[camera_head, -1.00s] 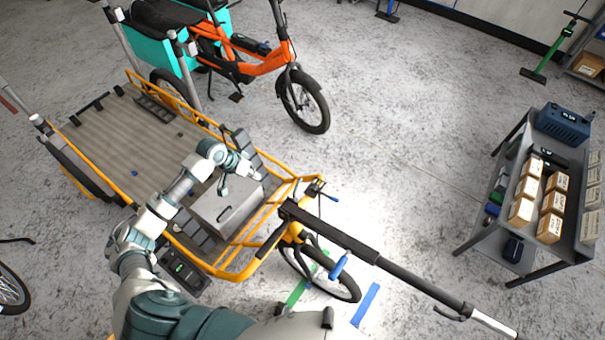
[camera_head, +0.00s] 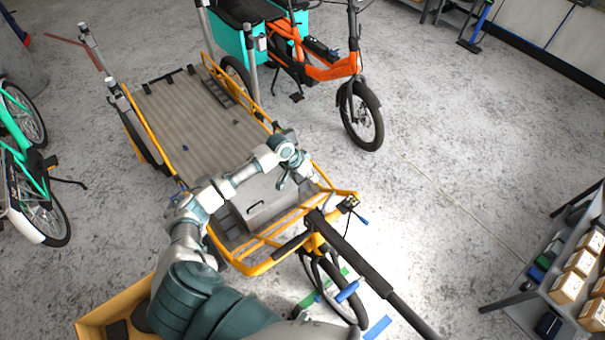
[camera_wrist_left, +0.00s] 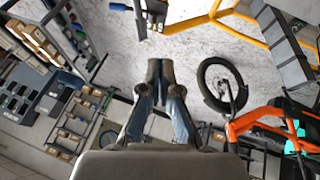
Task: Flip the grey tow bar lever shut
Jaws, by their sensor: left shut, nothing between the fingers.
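The yellow cargo bike (camera_head: 262,262) stands in the middle of the head view. A long black bar (camera_head: 365,263) runs from its front to the lower right and leaves the picture. I cannot pick out the grey tow bar lever with certainty. My left gripper (camera_head: 298,180) is over the front of the cargo bed, beside the grey box (camera_head: 258,205) and behind the bar. In the left wrist view its fingers (camera_wrist_left: 160,65) are together and empty, pointing over the floor. My right gripper is not in view.
An orange bike (camera_head: 335,68) with teal boxes stands behind. A shelf with several cartons (camera_head: 568,288) is at the right, and a green bike (camera_head: 28,165) at the left.

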